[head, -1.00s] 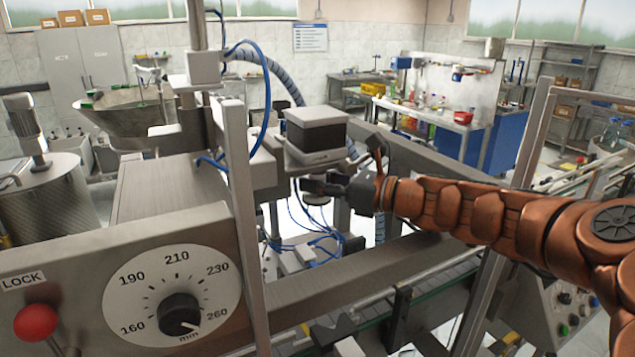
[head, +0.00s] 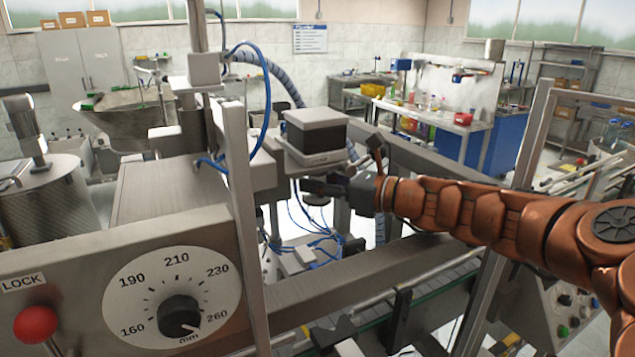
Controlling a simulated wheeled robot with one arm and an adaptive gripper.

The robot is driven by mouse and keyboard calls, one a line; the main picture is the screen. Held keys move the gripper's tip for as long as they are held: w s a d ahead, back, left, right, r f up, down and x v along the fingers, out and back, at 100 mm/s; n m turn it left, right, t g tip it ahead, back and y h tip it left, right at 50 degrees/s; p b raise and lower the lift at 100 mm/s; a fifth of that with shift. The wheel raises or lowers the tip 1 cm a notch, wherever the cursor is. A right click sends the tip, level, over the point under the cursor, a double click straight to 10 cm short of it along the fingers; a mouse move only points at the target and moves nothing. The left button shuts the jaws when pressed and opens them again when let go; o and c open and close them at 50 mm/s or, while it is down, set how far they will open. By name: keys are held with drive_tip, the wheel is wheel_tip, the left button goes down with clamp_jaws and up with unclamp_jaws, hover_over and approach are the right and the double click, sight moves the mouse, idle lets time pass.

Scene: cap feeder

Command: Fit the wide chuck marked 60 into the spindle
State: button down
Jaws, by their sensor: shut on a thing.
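My gripper (head: 325,186), on the copper-coloured arm, is just below the spindle head (head: 315,133), a dark block with a grey top and grey base. Its dark fingers are shut on a small, round grey piece, which I take to be the chuck (head: 317,200); only its lower part shows beneath the fingers. The mark 60 cannot be read. The spindle's lower end is hidden by the head and the fingers, so I cannot tell whether the chuck touches it.
A grey upright post (head: 247,220) stands left of the gripper. Blue hoses (head: 318,237) hang below it. A panel with a dial (head: 178,300), its pointer near 260, and a red LOCK knob (head: 36,325) fill the front left. A metal beam (head: 370,275) crosses below.

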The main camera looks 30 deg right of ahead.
idle(0.5)
drive_tip(key=c, duration=0.7)
unclamp_jaws()
drive_tip(key=shift+c, duration=0.2)
drive_tip(key=v, duration=1.2)
drive_tip(key=shift+r, duration=0.1)
